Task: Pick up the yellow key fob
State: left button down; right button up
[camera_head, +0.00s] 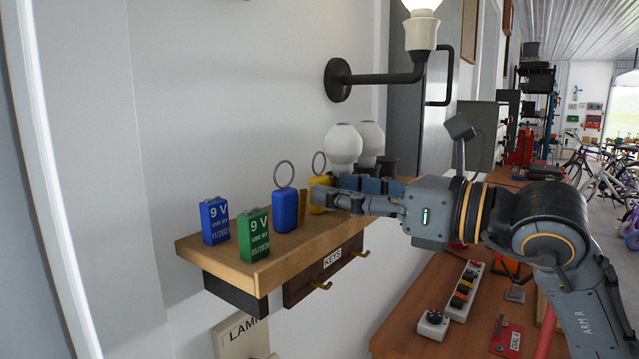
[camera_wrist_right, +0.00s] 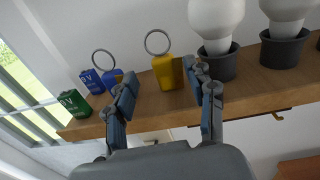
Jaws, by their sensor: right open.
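The yellow key fob (camera_head: 317,184) stands upright on the wooden wall shelf (camera_head: 263,271), with a metal ring on top. My right gripper (camera_head: 330,192) is at the fob, and one finger hides part of it in the head view. In the right wrist view the fob (camera_wrist_right: 167,73) shows beyond and between the open fingers (camera_wrist_right: 160,84), closer to the right-hand finger, which overlaps its edge. I cannot tell whether that finger touches it. My left gripper is not in view.
A blue key fob (camera_head: 285,209) stands left of the yellow one, then a green 9 V battery (camera_head: 253,235) and a blue one (camera_head: 214,221). White bulbs (camera_head: 343,146) in dark holders stand to the right. A wall lamp (camera_head: 420,35) is above; a workbench (camera_head: 420,347) is below.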

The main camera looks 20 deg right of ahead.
aim_at(318, 176)
jog(key=p+x, duration=0.2)
jog(key=x, duration=0.2)
jog(key=shift+w+d+r, duration=0.15)
jog(key=shift+d+r, duration=0.05)
jog(key=shift+w+a+f, duration=0.15)
jog(key=shift+w+a, duration=0.15)
jog(key=shift+s+d, duration=0.1)
jog(key=shift+c, duration=0.2)
jog(key=c, duration=1.1)
